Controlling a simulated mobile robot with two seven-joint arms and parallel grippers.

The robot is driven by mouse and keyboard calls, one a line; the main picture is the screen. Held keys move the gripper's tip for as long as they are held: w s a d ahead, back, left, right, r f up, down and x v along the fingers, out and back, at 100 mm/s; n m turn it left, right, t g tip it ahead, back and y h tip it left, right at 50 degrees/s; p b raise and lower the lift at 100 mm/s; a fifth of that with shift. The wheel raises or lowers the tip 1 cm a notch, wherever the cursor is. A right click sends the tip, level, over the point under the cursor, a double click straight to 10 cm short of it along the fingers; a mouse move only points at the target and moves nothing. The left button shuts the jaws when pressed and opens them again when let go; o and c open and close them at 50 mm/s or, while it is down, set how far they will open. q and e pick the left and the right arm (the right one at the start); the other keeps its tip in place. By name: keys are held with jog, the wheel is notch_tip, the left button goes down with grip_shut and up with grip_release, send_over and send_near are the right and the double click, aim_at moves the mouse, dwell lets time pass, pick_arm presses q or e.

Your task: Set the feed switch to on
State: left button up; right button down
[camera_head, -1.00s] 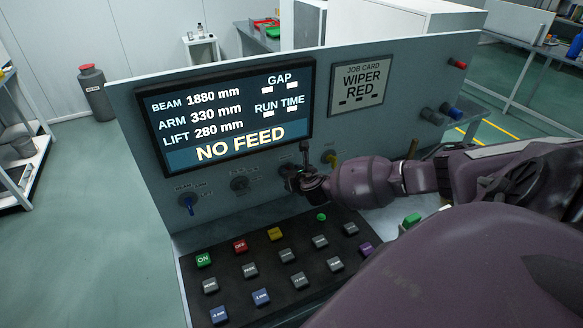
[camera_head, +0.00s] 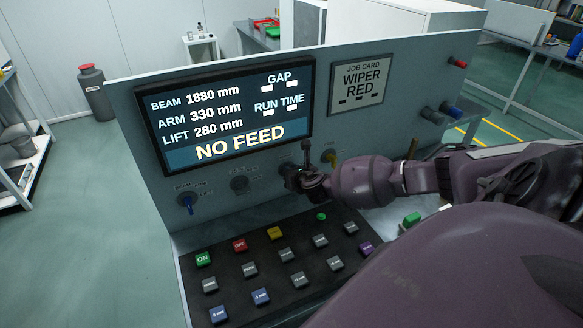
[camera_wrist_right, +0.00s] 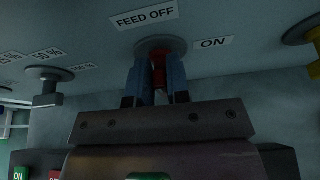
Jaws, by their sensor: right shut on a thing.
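The feed switch (camera_wrist_right: 160,72) has a red handle on a round grey base on the panel. In the right wrist view the FEED OFF label (camera_wrist_right: 145,17) is above it and the ON label (camera_wrist_right: 213,43) is to its right. My right gripper (camera_wrist_right: 158,88) is shut on the red handle, one blue-grey finger on each side. In the head view my right gripper (camera_head: 304,178) is at the lower panel and hides the switch. I cannot tell exactly which label the handle points to. The screen (camera_head: 237,120) reads NO FEED. My left gripper is not in view.
A blue knob (camera_head: 188,202) and a grey knob (camera_head: 240,183) are left of my gripper. A yellow knob (camera_head: 330,156) is close on its right. A sloped keypad (camera_head: 280,262) with several coloured buttons lies below. The job card (camera_head: 360,83) reads WIPER RED.

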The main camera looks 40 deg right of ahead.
pick_arm(q)
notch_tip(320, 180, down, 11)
jog(key=b, duration=1.1)
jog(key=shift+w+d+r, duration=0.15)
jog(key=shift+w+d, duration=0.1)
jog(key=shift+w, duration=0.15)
pick_arm(e)
jog(key=m+t+y, duration=0.1)
jog(key=m, duration=0.3)
jog(key=d+f+m+t+y, duration=0.1)
jog(key=m+t+y, duration=0.1)
jog(key=m, duration=0.2)
jog(key=f+m+t+y, duration=0.1)
jog(key=m+t+y, duration=0.1)
jog(key=m, duration=0.3)
jog(key=shift+s+d, duration=0.3)
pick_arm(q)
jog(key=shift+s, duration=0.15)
pick_arm(e)
jog(key=c, duration=1.2)
grip_release()
jog(key=shift+c, duration=0.2)
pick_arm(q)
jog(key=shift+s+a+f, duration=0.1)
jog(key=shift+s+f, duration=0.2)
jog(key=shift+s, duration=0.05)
pick_arm(e)
jog(key=shift+o, duration=0.4)
jog(key=shift+r, duration=0.1)
